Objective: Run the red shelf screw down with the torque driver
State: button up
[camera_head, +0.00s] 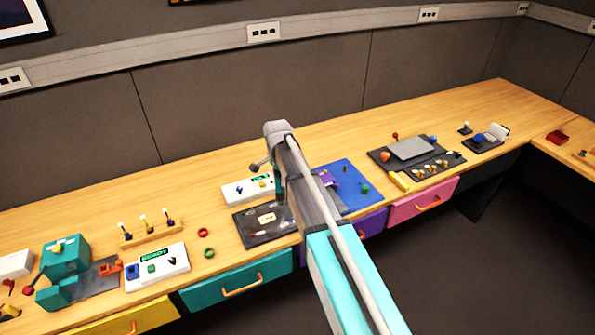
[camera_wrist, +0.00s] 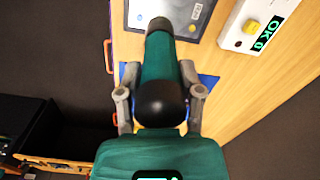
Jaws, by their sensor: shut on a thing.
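My gripper (camera_wrist: 160,75) is shut on a teal and black tool, which looks like the torque driver (camera_wrist: 158,55). Its grey fingers press on both sides of it. In the head view my gripper (camera_head: 277,172) hangs over the bench near a dark panel, mostly hidden by my arm; a bit of teal shows there. A small red piece (camera_head: 395,135) stands at the back of a grey plate (camera_head: 412,148) on a dark tray to the right. I cannot tell if it is the red shelf screw. The driver's working tip is not clearly visible.
The dark panel (camera_head: 255,236) and a white box (camera_head: 240,190) with a green display lie left of my arm. The white box (camera_wrist: 250,45) reads "OK 0" in the wrist view. A blue mat (camera_head: 350,180) lies right of my arm. Coloured drawers line the bench front.

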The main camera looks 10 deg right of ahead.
jog(key=s+a+n, duration=0.3)
jog(key=s+a, duration=0.4)
jog(key=a, duration=0.4)
jog(key=shift+s+a+f, duration=0.2)
jog(key=shift+s+f, duration=0.05)
jog(key=shift+f, duration=0.05)
jog(key=shift+f+b, duration=0.15)
jog(key=shift+b, duration=0.3)
jog(key=shift+f+b, duration=2.65)
jog(key=shift+f, duration=0.05)
jog(key=shift+f+b, duration=0.35)
jog(key=shift+b, duration=0.05)
dwell(1.6)
jog(key=shift+r, duration=0.1)
jog(key=shift+r+p, duration=2.9)
jog(key=shift+p, duration=0.1)
